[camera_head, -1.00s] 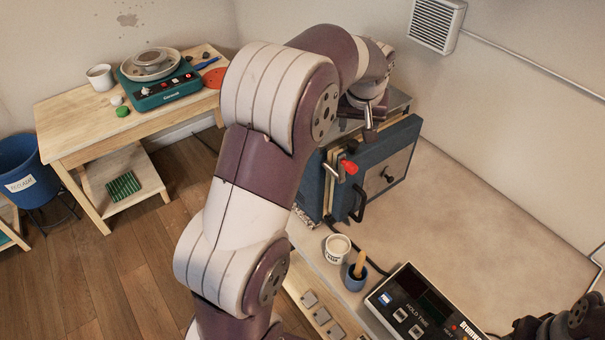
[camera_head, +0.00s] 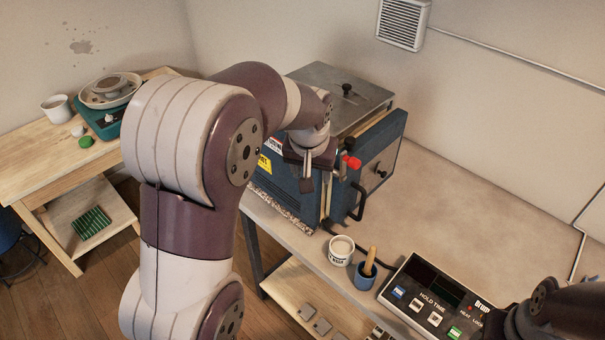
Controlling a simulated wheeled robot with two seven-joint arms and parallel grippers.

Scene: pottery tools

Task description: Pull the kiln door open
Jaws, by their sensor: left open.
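The kiln (camera_head: 290,180) is a blue box with a grey metal top, standing on a bench. Its thick blue door (camera_head: 385,140) is on the right side, with a pale seam between door and body. I cannot tell whether the door is ajar. A black handle (camera_head: 360,202) and a red-knobbed latch (camera_head: 351,161) sit near the door's front edge. My left gripper (camera_head: 325,172) is open and empty, fingers down, left of the red knob and up from the black handle. It hides part of the kiln's front. My right arm enters at the lower right; its gripper is out of frame.
A white tub (camera_head: 341,250), a blue cup (camera_head: 365,275) with a wooden-handled tool and a control box (camera_head: 440,300) stand before the kiln. The bench top (camera_head: 470,180) right of the door is clear. A wooden table (camera_head: 60,160) stands at left.

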